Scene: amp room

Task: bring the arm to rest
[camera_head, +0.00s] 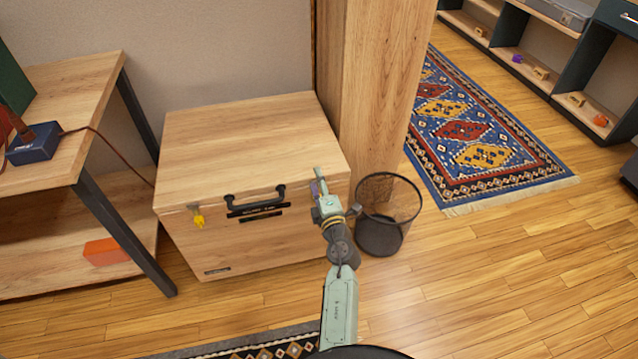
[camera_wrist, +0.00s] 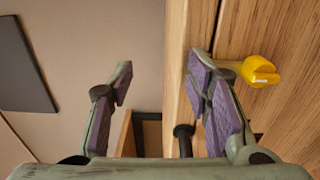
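My arm reaches forward from the bottom of the head view toward a wooden chest. My gripper (camera_head: 317,187) is in front of the chest's right end in that view. In the wrist view my gripper (camera_wrist: 160,82) has its two purple-padded fingers well apart, with nothing between them. Part of the arm hides a bit of the chest's front right side.
The wooden chest (camera_head: 245,140) has its lid down, with a black handle (camera_head: 256,203) and a yellow tag-like piece (camera_head: 199,217), also in the wrist view (camera_wrist: 260,71). A mesh bin (camera_head: 385,215) stands right of my arm. A shelf (camera_head: 75,75) is left.

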